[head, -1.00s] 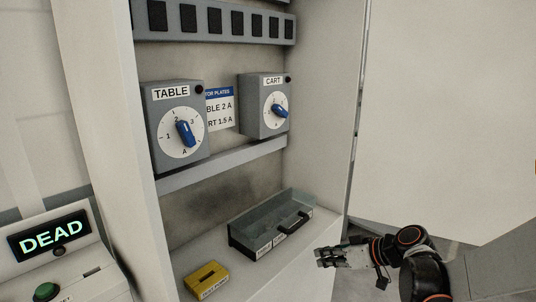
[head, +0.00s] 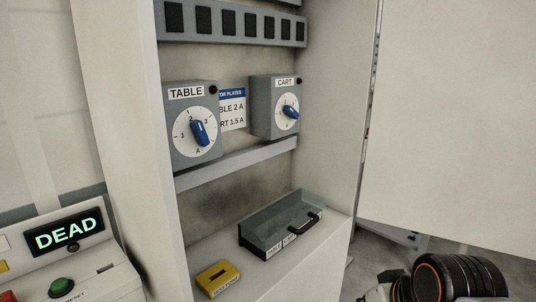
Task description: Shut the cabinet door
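The cabinet (head: 130,150) stands open, with its inside in full view. The cabinet door (head: 455,120) is the large pale panel at the right, swung wide out from the cabinet's right side. Its right part runs out of the picture. My gripper (head: 376,292) is at the bottom edge, below the door's lower edge and right of the cabinet floor. It is mostly cut off and seems apart from the door. Its fingers are too little in view to tell whether they are open.
Inside are the TABLE dial box (head: 192,155), the CART dial box (head: 262,105), a grey tray with a black handle (head: 310,222) and a yellow block (head: 217,279). A console with a DEAD display (head: 66,234) stands at the left. Floor (head: 372,262) shows under the door.

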